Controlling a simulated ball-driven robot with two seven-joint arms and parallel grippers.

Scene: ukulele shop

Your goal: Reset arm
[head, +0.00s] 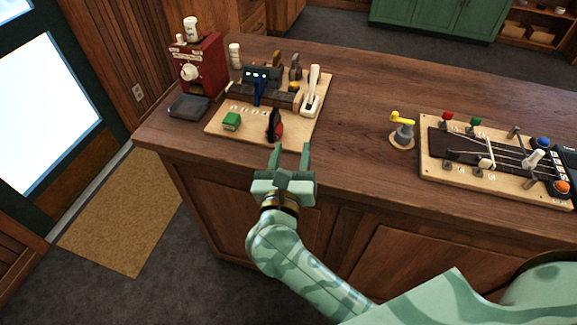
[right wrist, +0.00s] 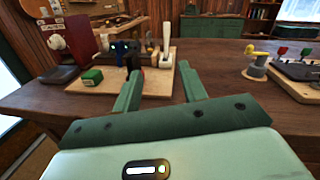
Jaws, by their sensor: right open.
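My right gripper (head: 292,158) is pale green and reaches in from the lower right of the head view. Its two fingers are apart with nothing between them. It is at the front edge of the wooden counter (head: 352,110), just in front of a light wooden board (head: 252,135). In the right wrist view the open fingers (right wrist: 160,88) point toward the same board (right wrist: 155,90). A dark and red upright piece (head: 275,125) stands on the board just beyond the fingertips, apart from them. My left gripper is not in view.
A red machine (head: 205,62) with a dark tray (head: 188,107) stands at the counter's left. The board bears a green block (head: 232,121) and a white lever (head: 312,90). A yellow-handled crank (head: 402,130) and a stringed board (head: 490,180) are at right. The counter's middle is clear.

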